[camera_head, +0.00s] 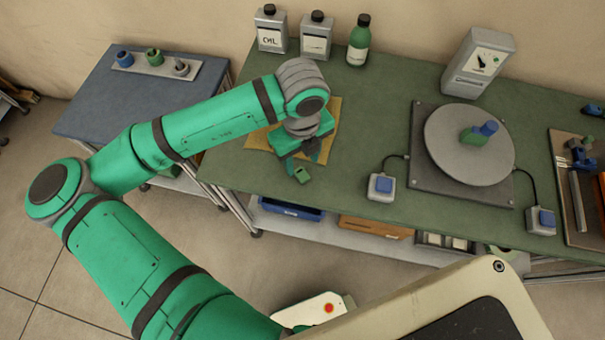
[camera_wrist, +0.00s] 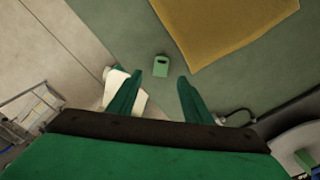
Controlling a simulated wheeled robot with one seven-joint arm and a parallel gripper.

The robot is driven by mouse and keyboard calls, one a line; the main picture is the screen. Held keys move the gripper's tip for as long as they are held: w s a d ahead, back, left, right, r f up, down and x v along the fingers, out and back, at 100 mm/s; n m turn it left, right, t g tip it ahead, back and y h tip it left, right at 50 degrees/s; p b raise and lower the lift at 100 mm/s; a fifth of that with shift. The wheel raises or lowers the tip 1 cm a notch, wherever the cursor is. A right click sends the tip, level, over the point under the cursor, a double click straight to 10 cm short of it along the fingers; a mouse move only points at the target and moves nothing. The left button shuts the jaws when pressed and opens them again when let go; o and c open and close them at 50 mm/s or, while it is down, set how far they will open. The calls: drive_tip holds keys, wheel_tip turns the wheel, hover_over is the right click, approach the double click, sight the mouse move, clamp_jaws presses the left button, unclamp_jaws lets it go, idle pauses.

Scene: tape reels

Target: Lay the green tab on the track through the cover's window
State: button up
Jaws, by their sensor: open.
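The green tab (camera_wrist: 161,66), a small block with a dark slot, lies on the green bench top near its edge in the wrist view. In the head view it shows just below my gripper (camera_head: 312,150). In the wrist view my gripper (camera_wrist: 153,92) is open, its two dark green fingers apart. The tab appears beyond the fingertips, between their lines, and nothing is held. I cannot pick out the cover's window or the track with certainty. A round grey disc (camera_head: 455,165) on a dark square plate carries a small green piece (camera_head: 471,137) and a blue piece (camera_head: 488,128).
A tan mat (camera_head: 259,137) lies under my wrist. Bottles (camera_head: 358,45) and a grey box (camera_head: 480,62) stand at the back. Blue-button boxes (camera_head: 381,188) flank the disc's plate. A board (camera_head: 565,150) with a rail is at far right. Bench space between mat and disc is clear.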

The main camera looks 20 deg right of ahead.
sight(302, 174)
drive_tip(key=shift+f, duration=3.45)
drive_tip(key=shift+w, duration=0.1)
clamp_jaws()
